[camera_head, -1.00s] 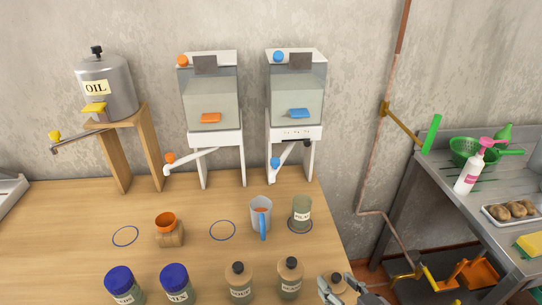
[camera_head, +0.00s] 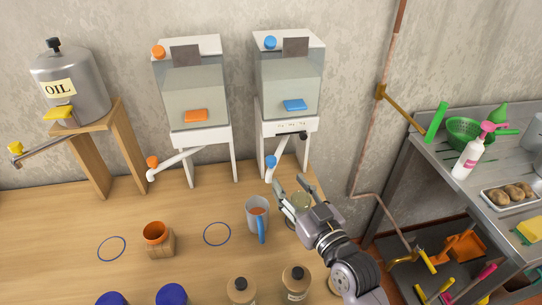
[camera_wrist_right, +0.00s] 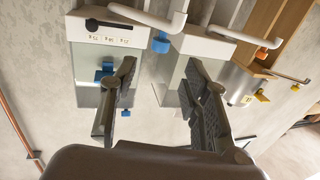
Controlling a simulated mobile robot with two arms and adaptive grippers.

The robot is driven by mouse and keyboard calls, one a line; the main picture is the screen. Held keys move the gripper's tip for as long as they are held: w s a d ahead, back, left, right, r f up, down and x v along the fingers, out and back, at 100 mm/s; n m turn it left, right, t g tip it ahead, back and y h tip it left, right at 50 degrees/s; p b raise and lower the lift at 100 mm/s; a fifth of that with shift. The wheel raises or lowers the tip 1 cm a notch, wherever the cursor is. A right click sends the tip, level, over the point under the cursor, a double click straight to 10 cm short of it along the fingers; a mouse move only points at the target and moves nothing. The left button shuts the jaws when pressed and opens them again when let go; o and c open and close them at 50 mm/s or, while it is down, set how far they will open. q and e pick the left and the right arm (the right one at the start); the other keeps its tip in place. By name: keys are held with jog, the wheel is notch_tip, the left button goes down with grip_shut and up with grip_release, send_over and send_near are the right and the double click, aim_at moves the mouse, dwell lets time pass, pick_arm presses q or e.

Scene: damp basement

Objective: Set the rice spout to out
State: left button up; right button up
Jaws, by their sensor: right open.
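Two white-framed clear dispensers stand at the wall, one with orange parts (camera_head: 190,95) and one with blue parts (camera_head: 290,85). No rice label is readable, so I cannot tell which is the rice one. The orange-knobbed spout (camera_head: 172,162) points down-left over the table. The blue-knobbed spout (camera_head: 277,161) also angles down-left; it shows in the right wrist view (camera_wrist_right: 150,18). My right gripper (camera_head: 289,186) is open and empty, just below and in front of the blue-knobbed spout, apart from it. Its two fingers (camera_wrist_right: 162,103) are spread in the wrist view. My left gripper is out of view.
A grey cup (camera_head: 252,208) with a blue handle stands left of my gripper. A metal sink counter (camera_head: 470,205) is at right.

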aim_at(274, 163)
jog(key=p+x, duration=0.1)
jog(key=x, duration=0.8)
jog(key=shift+w+a+p, duration=0.2)
jog(key=shift+w+p, duration=0.05)
jog(key=shift+p, duration=0.05)
jog(key=shift+w+a+f, duration=0.1)
jog(key=shift+w+a, duration=0.15)
jog(key=shift+w, duration=0.2)
jog(key=shift+c, duration=0.6)
grip_shut()
